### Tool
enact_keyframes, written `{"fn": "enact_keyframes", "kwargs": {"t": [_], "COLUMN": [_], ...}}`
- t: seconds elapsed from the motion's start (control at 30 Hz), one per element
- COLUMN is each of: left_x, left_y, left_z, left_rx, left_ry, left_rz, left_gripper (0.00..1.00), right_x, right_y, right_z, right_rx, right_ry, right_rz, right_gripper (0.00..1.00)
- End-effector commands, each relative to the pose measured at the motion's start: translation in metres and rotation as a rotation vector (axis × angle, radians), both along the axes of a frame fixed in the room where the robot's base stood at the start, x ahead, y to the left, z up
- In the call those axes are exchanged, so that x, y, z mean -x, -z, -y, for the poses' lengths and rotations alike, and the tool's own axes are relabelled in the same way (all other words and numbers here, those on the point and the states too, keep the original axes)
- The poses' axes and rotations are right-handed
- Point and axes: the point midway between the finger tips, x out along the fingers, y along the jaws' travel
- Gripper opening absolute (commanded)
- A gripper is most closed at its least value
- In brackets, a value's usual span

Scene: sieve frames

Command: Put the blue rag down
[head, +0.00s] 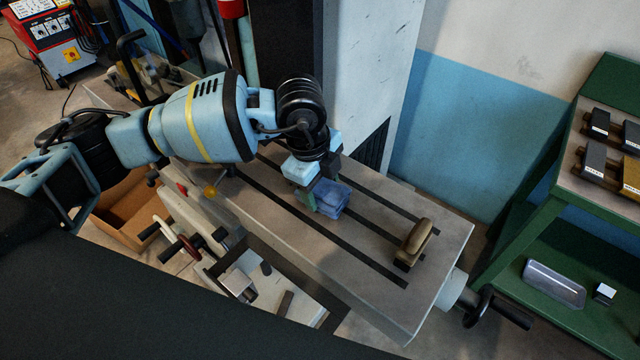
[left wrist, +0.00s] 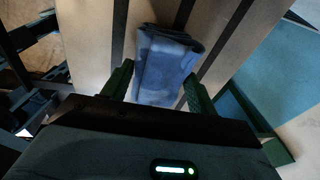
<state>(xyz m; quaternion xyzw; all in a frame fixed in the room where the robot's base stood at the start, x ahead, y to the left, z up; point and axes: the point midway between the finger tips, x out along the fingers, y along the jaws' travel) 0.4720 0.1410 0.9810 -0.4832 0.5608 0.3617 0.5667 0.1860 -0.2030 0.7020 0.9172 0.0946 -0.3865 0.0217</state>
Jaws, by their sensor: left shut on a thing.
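The blue rag (head: 331,199) is a folded, patchy blue cloth at the middle of the grey slotted machine table (head: 260,222). My left gripper (head: 318,198) points down at it from above, its green fingers at the rag's sides. In the left wrist view the rag (left wrist: 165,65) lies between the two green fingers (left wrist: 158,88), and the gripper is shut on it. The rag is at or just above the table top; I cannot tell whether it touches. The gripper hides part of the rag in the head view. My right gripper is not in view.
A brush with a tan back (head: 416,239) lies on the table's right part. A crank handle (head: 497,308) sticks out at the right end. A green shelf (head: 545,215) with dark blocks and a tray (head: 554,284) stands at the right. A grey column rises behind the table.

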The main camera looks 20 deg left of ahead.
Motion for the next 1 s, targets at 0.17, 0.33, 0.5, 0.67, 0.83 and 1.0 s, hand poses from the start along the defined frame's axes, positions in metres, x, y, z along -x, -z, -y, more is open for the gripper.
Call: {"fn": "enact_keyframes", "kwargs": {"t": [0.17, 0.33, 0.5, 0.67, 0.83, 1.0], "left_x": [0.000, 0.000, 0.000, 0.000, 0.000, 0.000], "left_y": [0.001, 0.001, 0.001, 0.002, 0.007, -0.029], "left_z": [0.000, 0.000, 0.000, 0.000, -0.001, -0.003], "left_rx": [0.000, 0.000, 0.000, 0.000, -0.001, 0.003], "left_ry": [0.000, -0.001, -0.001, -0.001, 0.000, -0.001], "left_rz": [-0.001, -0.002, -0.002, -0.003, -0.006, 0.002], "left_gripper": [0.40, 0.77, 0.80, 0.80, 0.80, 0.80], "right_x": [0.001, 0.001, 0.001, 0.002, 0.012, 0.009], "right_y": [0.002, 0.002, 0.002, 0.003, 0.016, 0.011], "right_z": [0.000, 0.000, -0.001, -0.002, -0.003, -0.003], "right_rx": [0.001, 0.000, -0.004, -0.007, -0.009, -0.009], "right_ry": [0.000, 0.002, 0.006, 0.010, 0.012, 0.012], "right_rz": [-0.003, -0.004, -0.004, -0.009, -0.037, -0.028], "right_gripper": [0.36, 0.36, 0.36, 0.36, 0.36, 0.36]}}
